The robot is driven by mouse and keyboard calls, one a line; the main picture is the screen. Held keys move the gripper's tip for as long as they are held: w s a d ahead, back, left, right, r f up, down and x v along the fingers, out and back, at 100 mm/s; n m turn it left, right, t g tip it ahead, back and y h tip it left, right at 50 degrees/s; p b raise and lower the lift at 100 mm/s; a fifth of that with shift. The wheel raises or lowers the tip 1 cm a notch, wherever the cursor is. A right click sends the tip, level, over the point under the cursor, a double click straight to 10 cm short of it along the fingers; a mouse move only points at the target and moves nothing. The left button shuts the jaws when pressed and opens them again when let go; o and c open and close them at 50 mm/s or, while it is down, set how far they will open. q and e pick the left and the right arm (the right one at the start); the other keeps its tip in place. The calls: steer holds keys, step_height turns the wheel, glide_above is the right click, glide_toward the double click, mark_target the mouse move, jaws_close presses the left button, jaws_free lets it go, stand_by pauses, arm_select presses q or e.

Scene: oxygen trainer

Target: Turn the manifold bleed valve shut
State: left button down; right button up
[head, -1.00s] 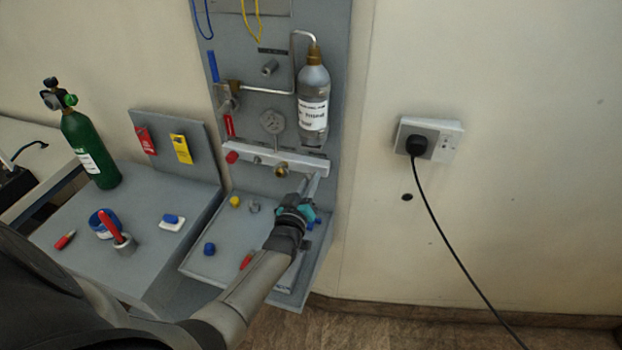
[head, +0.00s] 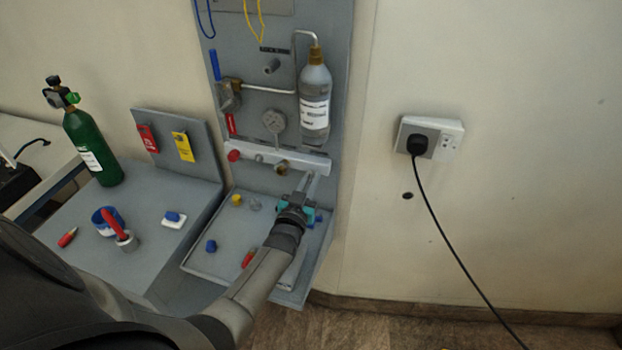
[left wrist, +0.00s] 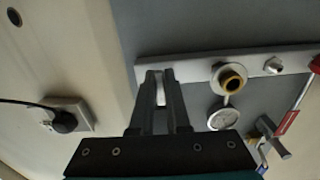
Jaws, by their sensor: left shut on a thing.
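The manifold (head: 313,163) is a pale bar across the grey panel, and it also shows in the left wrist view (left wrist: 200,66). A brass fitting (left wrist: 232,78) sticks out of it, beside my fingers. My left gripper (head: 308,179) is at the underside of the bar's right part. In the left wrist view my left gripper (left wrist: 160,76) has its fingers close together near the bar's end, with a small pale piece between them. It is shut on this piece, which I take to be the bleed valve; the fingers hide most of it. My right gripper is out of view.
A bottle (head: 315,105) hangs above the manifold, with a gauge (head: 273,122) to its left. Loose caps lie on the tray (head: 205,262) below. A green cylinder (head: 92,148) stands on the left bench. A socket (head: 445,138) is on the right wall.

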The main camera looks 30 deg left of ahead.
arm_select(q)
steer(key=c, duration=0.9)
jaws_free()
steer(key=p+v, duration=0.2)
steer(key=v, duration=1.3)
steer(key=shift+s, duration=0.1)
